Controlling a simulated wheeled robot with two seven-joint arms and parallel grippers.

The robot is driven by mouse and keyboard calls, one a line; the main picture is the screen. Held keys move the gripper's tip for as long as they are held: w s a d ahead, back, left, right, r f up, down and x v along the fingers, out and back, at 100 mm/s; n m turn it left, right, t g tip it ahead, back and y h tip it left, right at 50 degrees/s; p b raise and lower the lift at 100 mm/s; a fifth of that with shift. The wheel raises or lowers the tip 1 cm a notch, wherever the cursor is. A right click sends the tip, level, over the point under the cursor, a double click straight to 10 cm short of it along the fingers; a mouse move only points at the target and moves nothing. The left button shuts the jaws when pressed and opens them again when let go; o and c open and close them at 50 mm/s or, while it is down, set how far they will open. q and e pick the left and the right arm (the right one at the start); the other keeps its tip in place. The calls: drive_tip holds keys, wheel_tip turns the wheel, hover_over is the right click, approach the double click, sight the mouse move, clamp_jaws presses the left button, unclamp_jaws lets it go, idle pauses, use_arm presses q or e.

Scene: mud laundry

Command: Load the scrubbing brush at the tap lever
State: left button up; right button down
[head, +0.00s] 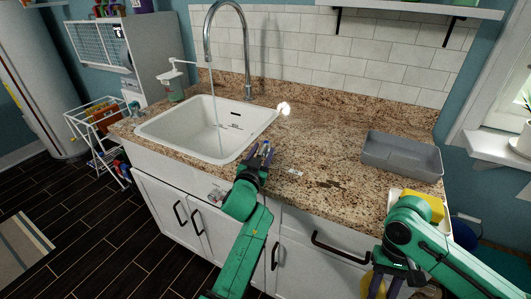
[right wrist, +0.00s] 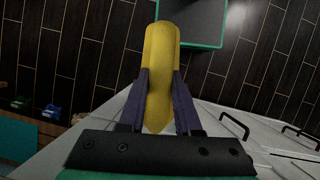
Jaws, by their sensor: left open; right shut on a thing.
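The tap (head: 209,35) arches over the white sink (head: 150,132), and a thin stream of water falls from it. I cannot clearly make out its lever. My left gripper (head: 262,150) is open and empty over the counter's front edge, just right of the sink and apart from the tap. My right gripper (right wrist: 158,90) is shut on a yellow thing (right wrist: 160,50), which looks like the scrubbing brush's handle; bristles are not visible. In the head view this gripper (head: 384,284) is low in front of the cabinets at the right, partly hidden by my arm.
A green soap dispenser (head: 171,88) stands at the sink's back left. A grey tray (head: 402,156) sits on the right of the granite counter (head: 320,135). A yellow block (head: 427,203) lies beyond my right arm. The middle counter is mostly free. Cabinet handles (head: 340,249) project below.

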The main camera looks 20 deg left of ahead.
use_arm(q)
drive_tip(key=shift+s+a, duration=0.1)
drive_tip(key=shift+s, duration=0.05)
drive_tip(key=shift+s, duration=0.3)
drive_tip(key=s, duration=1.1)
drive_tip(key=shift+d, duration=0.25)
